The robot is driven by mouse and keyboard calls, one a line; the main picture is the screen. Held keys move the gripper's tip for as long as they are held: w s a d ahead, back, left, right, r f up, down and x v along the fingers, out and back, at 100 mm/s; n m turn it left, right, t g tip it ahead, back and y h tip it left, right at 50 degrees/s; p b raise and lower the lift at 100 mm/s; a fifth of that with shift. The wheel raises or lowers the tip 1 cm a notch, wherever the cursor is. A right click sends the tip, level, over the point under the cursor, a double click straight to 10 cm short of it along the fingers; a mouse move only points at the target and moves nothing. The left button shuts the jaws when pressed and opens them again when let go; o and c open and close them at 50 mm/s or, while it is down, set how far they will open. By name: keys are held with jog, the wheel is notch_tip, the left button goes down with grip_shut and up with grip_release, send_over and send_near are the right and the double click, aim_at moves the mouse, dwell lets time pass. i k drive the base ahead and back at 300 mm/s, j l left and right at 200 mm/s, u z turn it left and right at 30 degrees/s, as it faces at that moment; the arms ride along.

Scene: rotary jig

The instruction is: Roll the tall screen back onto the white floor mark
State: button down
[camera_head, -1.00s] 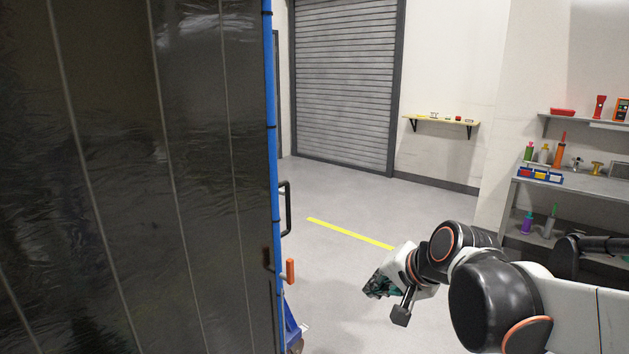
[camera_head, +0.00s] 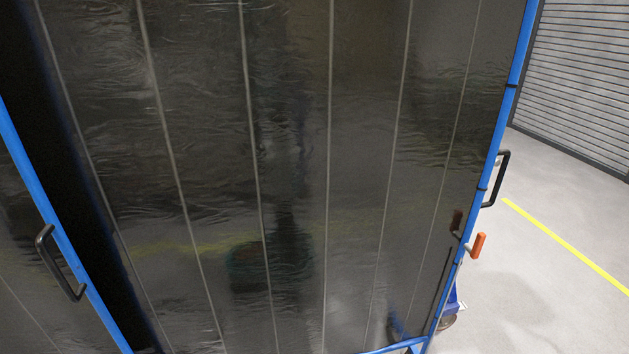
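The tall screen (camera_head: 290,150) fills most of the head view. It has dark, glossy strips in a blue frame (camera_head: 513,85). A black handle (camera_head: 502,178) and an orange-gripped lever (camera_head: 478,245) are on its right edge. A caster wheel (camera_head: 447,322) shows at its lower right corner. The white floor mark is not visible. My gripper is outside the view.
Another blue-framed panel (camera_head: 25,160) with a black handle (camera_head: 58,262) stands at the left, past a dark gap. A yellow floor line (camera_head: 565,247) crosses open grey floor at the right. A grey roller shutter (camera_head: 585,75) is behind.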

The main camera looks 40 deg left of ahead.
aim_at(225, 176)
jog(key=u, duration=2.8)
